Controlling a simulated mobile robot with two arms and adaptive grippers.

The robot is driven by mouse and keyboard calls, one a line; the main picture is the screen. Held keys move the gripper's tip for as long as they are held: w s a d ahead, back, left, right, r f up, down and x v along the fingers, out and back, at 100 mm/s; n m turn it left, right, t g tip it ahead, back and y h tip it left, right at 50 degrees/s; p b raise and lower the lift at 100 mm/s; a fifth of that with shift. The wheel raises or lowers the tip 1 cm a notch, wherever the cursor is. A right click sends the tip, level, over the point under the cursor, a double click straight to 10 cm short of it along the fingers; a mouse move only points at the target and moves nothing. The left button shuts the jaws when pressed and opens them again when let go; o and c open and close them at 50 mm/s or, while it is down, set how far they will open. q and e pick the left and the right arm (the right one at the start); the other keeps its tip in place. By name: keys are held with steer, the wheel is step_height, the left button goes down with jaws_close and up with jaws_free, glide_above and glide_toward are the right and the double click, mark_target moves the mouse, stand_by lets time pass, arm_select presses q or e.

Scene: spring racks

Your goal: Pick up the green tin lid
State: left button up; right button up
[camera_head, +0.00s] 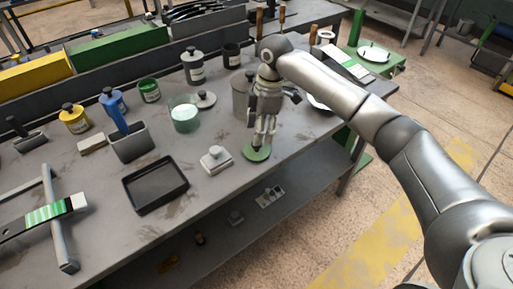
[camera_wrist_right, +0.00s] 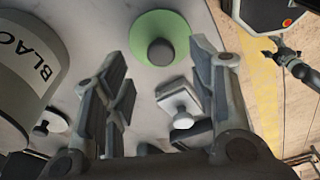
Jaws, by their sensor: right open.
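The green tin lid (camera_head: 257,153) lies flat on the grey workbench near its front edge. In the right wrist view it is a green disc (camera_wrist_right: 143,40) with a dark round knob in its middle. My right gripper (camera_head: 260,143) points down just above the lid in the head view. In the wrist view the right gripper (camera_wrist_right: 160,75) is open and empty, its fingers apart on either side, with the lid beyond and between them. The fingers hide part of the lid in the head view. My left gripper is not in view.
A grey tin (camera_head: 240,103) stands close behind the gripper; a tin labelled BLACK (camera_wrist_right: 28,65) shows in the wrist view. A pale block with a knob (camera_head: 215,159) sits left of the lid. A black tray (camera_head: 155,185) is further left. The bench edge is close in front.

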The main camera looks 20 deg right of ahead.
mark_target(257, 147)
steer(key=shift+f, duration=0.35)
steer(key=f, duration=0.2)
steer(key=a+f+p, duration=0.1)
steer(key=f, duration=0.1)
steer(key=shift+f, duration=0.35)
steer(key=c, duration=0.4)
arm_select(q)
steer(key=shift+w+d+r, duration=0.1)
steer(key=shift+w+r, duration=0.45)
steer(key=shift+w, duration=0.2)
arm_select(e)
steer(key=shift+s, duration=0.1)
steer(key=c, duration=0.7)
